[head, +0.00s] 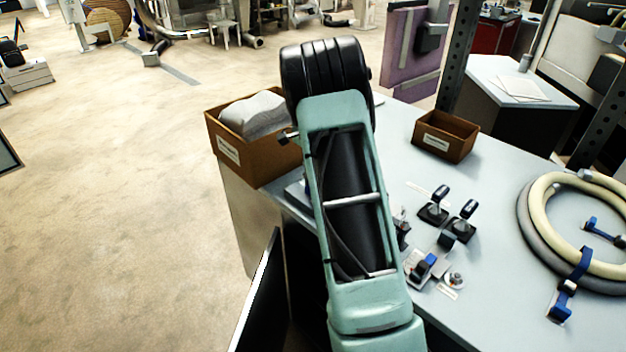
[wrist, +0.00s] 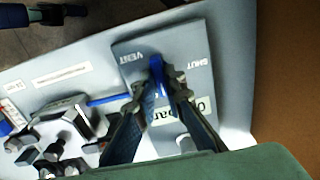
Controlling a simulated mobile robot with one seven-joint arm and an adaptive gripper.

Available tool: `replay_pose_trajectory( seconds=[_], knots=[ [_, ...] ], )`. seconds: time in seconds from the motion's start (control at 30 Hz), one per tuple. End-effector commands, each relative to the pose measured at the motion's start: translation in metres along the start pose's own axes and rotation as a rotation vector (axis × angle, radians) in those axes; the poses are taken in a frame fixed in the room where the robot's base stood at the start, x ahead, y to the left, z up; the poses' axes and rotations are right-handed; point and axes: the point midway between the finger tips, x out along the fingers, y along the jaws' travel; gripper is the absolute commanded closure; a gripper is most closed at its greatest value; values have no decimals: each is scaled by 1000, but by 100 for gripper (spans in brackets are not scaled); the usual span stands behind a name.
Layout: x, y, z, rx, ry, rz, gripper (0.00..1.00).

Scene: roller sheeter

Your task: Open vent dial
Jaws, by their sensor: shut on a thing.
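The blue vent dial (wrist: 156,63) shows in the wrist view on a grey panel (wrist: 207,42) marked VENT on the left and SHUT on the right. My gripper (wrist: 161,86) has a finger on each side of the dial's blue handle and is shut on it. The handle's visible end points up in the picture, between the two marks. A thin blue bar (wrist: 110,99) shows left of the fingers. A label reading "bar" is partly covered by the fingers. In the head view my arm hides the dial and my gripper.
In the head view, a brown box with white cloth (head: 255,113) stands left of my arm. Black levers (head: 436,208), a blue-handled valve (head: 425,265) and a coiled hose (head: 535,240) are on the right. A smaller brown box (head: 445,137) stands farther back.

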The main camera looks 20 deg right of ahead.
Motion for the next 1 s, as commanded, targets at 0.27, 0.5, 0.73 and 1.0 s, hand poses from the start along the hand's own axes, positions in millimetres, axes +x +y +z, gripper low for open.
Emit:
replay_pose_trajectory(
  seconds=[0.27, 0.5, 0.73, 1.0],
  knots=[
    [1, 0, 1, 5, -3, 1, 100],
    [0, 0, 1, 4, -2, 1, 72],
    [0, 0, 0, 3, -1, 0, 72],
    [-26, -1, 0, 2, 2, -4, 72]
  ],
)
